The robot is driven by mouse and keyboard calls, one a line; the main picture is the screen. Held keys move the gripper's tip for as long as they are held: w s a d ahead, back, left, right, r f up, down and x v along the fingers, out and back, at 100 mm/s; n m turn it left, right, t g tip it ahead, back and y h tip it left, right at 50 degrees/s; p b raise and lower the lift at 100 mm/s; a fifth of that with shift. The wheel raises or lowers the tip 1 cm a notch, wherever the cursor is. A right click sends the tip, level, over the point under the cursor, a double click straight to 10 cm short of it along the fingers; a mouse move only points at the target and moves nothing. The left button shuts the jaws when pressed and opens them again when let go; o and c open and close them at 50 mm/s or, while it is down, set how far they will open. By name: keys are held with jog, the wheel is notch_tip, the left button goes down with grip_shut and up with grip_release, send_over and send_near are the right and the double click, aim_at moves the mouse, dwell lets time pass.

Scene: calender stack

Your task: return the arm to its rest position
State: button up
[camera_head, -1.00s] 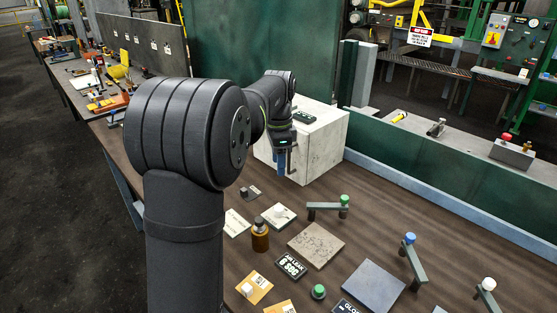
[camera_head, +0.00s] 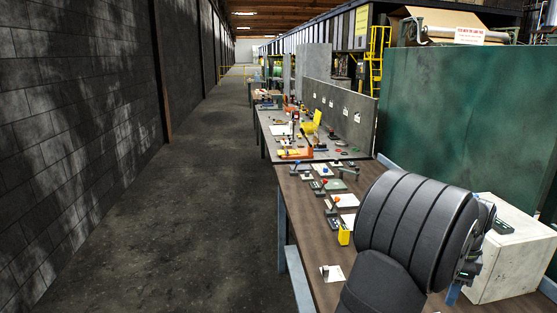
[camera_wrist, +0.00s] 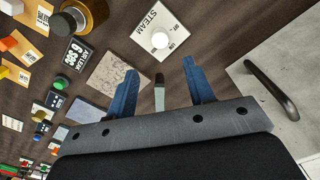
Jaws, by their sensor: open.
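My gripper (camera_wrist: 160,78) shows in the wrist view with its two blue fingers spread apart and nothing between them. Below them lies the brown bench top with a white STEAM card (camera_wrist: 157,30) bearing a white knob, and a speckled square plate (camera_wrist: 118,72). A pale box with a dark handle (camera_wrist: 272,90) is to the right of the fingers. In the head view my arm stands at the lower right and hides most of the gripper; a bit of blue finger shows beside the pale box (camera_head: 512,262).
A green panel (camera_head: 455,120) rises behind. The bench runs away to the back, with an open grey floor (camera_head: 200,220) and a dark block wall to its left.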

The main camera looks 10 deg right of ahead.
notch_tip(320, 180, down, 11)
dwell(0.4)
notch_tip(320, 180, up, 17)
notch_tip(320, 180, down, 17)
jog(key=shift+f, duration=0.2)
jog(key=shift+r+n, duration=0.2)
jog(key=shift+n, duration=0.6)
jog(key=n, duration=1)
jog(key=shift+n, duration=2.3)
